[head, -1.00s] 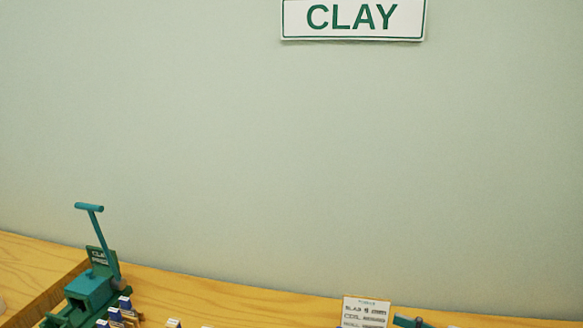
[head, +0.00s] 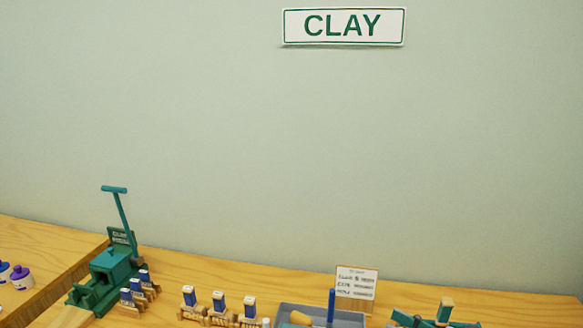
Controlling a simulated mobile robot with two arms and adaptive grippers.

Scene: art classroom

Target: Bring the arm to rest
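Neither of my arms nor grippers shows in the head view. The view takes in a pale green wall with a white CLAY sign (head: 343,26) and the wooden tabletop (head: 215,270) below it. Whether the grippers are open or shut is out of sight.
A green lever machine (head: 108,270) stands at the left beside small blue-and-white blocks on wooden stands (head: 219,307). A grey tray (head: 350,317) with tools, a small card (head: 356,283) and a green tool (head: 440,313) are at the right. Paint bottles (head: 21,277) stand far left.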

